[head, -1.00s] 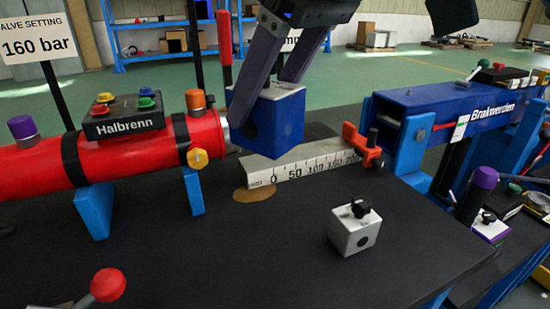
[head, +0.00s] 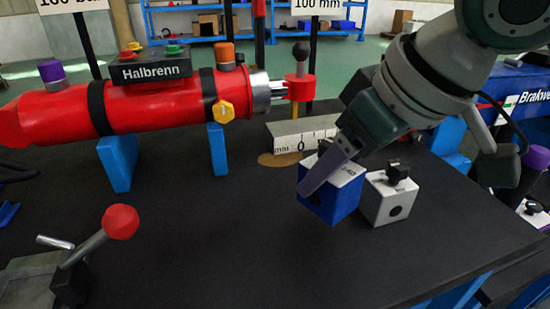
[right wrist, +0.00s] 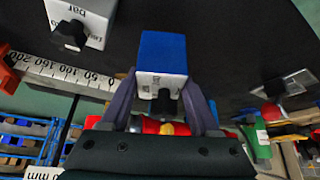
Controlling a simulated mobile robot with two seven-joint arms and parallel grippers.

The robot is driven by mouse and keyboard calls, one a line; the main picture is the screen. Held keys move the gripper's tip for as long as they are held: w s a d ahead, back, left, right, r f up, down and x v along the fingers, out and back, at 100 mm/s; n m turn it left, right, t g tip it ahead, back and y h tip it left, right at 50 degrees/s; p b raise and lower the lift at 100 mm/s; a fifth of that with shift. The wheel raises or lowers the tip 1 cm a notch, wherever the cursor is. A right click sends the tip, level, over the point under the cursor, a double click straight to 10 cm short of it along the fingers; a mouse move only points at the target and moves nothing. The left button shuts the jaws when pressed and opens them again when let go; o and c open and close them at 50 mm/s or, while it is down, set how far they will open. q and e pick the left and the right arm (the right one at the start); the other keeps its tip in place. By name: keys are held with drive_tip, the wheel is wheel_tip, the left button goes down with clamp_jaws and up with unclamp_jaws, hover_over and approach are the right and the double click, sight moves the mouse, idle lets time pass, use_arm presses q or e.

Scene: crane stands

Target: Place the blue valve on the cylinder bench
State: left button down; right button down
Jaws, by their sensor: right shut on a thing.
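The blue valve (head: 346,204), a blue cube with a pale printed top, is between the fingers of my right gripper (head: 333,166). It also shows in the right wrist view (right wrist: 161,52), with the fingers (right wrist: 162,98) shut on its sides. It is low over or on the black top of the cylinder bench (head: 230,245), just left of a white valve (head: 386,204). I cannot tell whether its base touches the bench. Its top is partly hidden by the gripper. My left gripper does not show.
The red Halbrenn cylinder (head: 150,113) lies along the back left of the bench, with a white scale (head: 290,142) past its rod end. A red-knobbed lever (head: 121,221) stands at front left. The front middle of the bench top is clear.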

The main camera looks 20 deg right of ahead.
sight(327, 201)
wheel_tip(327, 201, down, 4)
drive_tip(key=shift+f+b, duration=0.15)
drive_tip(key=shift+b, duration=0.55)
drive_tip(key=shift+f, duration=0.15)
drive_tip(key=shift+f, duration=0.15)
drive_tip(key=shift+c, duration=0.6)
unclamp_jaws()
